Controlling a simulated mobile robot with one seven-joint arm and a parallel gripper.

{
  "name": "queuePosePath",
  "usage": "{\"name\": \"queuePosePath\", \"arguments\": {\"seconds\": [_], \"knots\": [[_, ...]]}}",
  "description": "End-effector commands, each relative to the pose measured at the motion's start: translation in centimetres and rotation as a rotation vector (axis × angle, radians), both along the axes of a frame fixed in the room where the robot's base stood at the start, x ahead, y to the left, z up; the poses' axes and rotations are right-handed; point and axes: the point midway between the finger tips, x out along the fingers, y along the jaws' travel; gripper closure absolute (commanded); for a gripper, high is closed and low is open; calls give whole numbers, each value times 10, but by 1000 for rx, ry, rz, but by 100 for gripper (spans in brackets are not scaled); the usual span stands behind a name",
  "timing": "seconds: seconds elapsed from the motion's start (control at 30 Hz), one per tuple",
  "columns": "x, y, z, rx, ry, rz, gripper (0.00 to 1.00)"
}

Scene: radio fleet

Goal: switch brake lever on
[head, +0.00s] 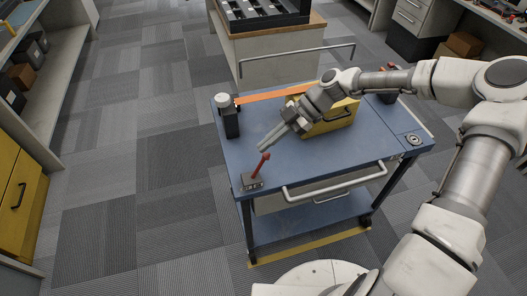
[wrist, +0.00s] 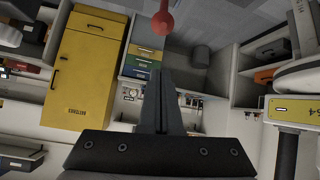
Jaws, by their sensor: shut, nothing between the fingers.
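The brake lever (head: 259,167) is a red handle with a round knob on a small grey base at the near left corner of the blue cart top (head: 310,170). It leans up and to the right in the head view. Its red knob (wrist: 163,21) also shows at the top of the wrist view, beyond the fingertips. My gripper (head: 263,147) is shut and empty, its fingertips just above the knob in the head view. In the wrist view my gripper (wrist: 162,75) points toward the knob. I cannot tell whether they touch.
A yellow case (head: 332,118) stands on the cart behind my gripper. A dark post with a white cap (head: 222,100) is at the cart's far left. A silver handle (head: 335,186) runs along the near edge. Floor to the left is clear.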

Motion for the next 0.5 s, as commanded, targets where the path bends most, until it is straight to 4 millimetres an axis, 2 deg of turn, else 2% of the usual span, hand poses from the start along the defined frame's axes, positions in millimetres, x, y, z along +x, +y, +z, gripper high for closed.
{"name": "queuePosePath", "arguments": {"seconds": [0.03,0.2,0.5], "knots": [[5,-10,6,0,-3,-3,100],[15,-34,25,1,-1,0,100],[22,-50,38,2,1,3,100]]}}
